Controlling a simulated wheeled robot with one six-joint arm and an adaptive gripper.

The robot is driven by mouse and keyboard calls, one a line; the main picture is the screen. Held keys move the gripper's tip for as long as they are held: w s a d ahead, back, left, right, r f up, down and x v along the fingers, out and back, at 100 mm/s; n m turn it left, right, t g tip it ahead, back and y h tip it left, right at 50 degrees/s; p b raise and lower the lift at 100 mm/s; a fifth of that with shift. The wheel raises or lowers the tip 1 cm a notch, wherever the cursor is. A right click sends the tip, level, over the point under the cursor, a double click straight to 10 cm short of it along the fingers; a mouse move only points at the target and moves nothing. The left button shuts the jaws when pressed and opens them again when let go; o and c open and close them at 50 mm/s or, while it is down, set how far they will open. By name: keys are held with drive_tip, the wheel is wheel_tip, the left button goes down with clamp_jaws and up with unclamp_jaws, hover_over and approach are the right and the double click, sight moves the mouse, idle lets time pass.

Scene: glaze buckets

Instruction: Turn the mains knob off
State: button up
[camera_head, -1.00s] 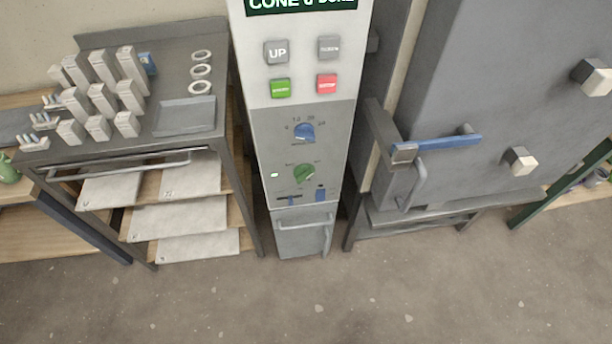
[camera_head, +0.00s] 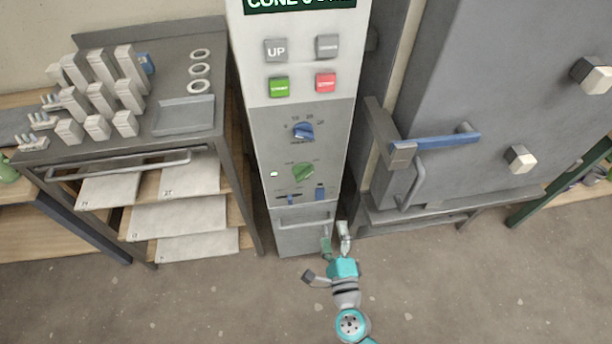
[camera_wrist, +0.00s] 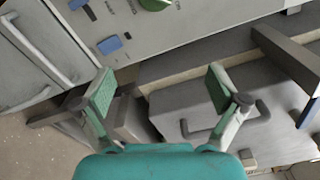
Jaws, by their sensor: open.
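The tall grey control panel (camera_head: 262,150) stands in the middle of the head view. Its green knob (camera_head: 303,173) sits low on the face, pointing up to the right; small labels beside it are too blurred to read. A blue knob (camera_head: 303,131) with numbers around it is above. The green knob also shows, partly cut off, at the wrist view's top edge (camera_wrist: 155,4). My gripper (camera_head: 335,236) is open and empty, low before the panel and below the green knob, apart from it. Its two pads spread wide in the wrist view (camera_wrist: 160,90).
UP (camera_head: 276,49), green (camera_head: 278,87) and red (camera_head: 326,82) buttons are above the knobs; blue sliders (camera_head: 320,193) are below. A drawer handle (camera_head: 305,222) is near my gripper. A rack (camera_head: 232,140) stands left, a grey kiln (camera_head: 480,90) with a blue-handled latch right.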

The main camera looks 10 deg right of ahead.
sight(306, 177)
drive_tip(key=w+a+m, duration=0.1)
drive_tip(key=w, duration=0.5)
drive_tip(key=w+a+m, duration=0.2)
drive_tip(key=w, duration=0.5)
drive_tip(key=w+a+m, duration=0.1)
drive_tip(key=w, duration=0.5)
drive_tip(key=shift+w+a+r+m, duration=0.15)
drive_tip(key=shift+w+r+m, duration=0.15)
drive_tip(key=shift+m, duration=0.1)
drive_tip(key=shift+s, duration=0.1)
drive_tip(key=c, duration=1.1)
drive_tip(key=shift+c, duration=0.2)
